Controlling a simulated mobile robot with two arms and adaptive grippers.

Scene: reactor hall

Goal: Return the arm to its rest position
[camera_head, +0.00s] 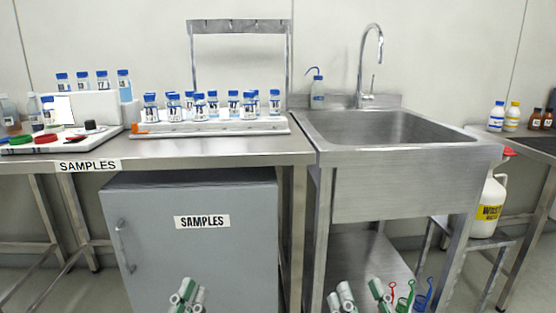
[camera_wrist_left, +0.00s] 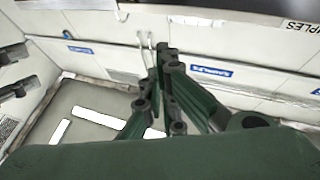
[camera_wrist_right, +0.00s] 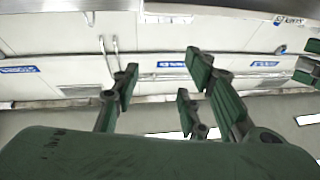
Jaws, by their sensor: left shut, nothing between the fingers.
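My left gripper (camera_head: 187,291) shows at the bottom edge of the head view, in front of the grey cabinet. In the left wrist view its green fingers (camera_wrist_left: 160,75) are together, with nothing between them. My right gripper (camera_head: 359,293) shows at the bottom of the head view, in front of the sink stand. In the right wrist view its fingers (camera_wrist_right: 163,82) stand apart with an empty gap. Both grippers are low, below the bench top, and most of both arms is out of the head view.
A steel bench (camera_head: 215,151) carries a white rack (camera_head: 205,129) of blue-capped bottles. A grey SAMPLES cabinet (camera_head: 200,262) stands under it. A steel sink (camera_head: 400,183) is at right. Red, green and blue looped items (camera_head: 409,296) show beside my right gripper.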

